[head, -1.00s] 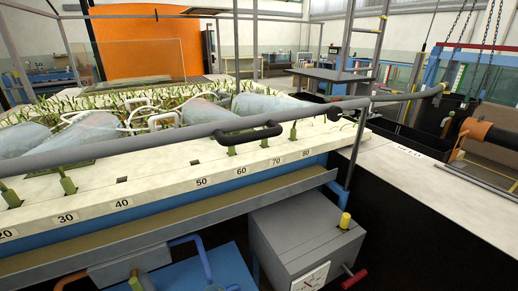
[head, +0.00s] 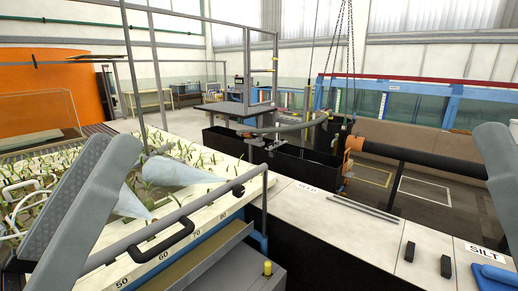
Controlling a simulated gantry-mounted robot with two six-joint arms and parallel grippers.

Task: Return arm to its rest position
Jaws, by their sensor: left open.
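A white numbered ledge (head: 190,232) with a grey rail (head: 180,215) and black handle (head: 165,243) runs below. A white bench top (head: 330,215) carries grey rods (head: 365,208), black blocks (head: 427,260) and a SILT label (head: 484,250). A black trough (head: 270,160) lies behind.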

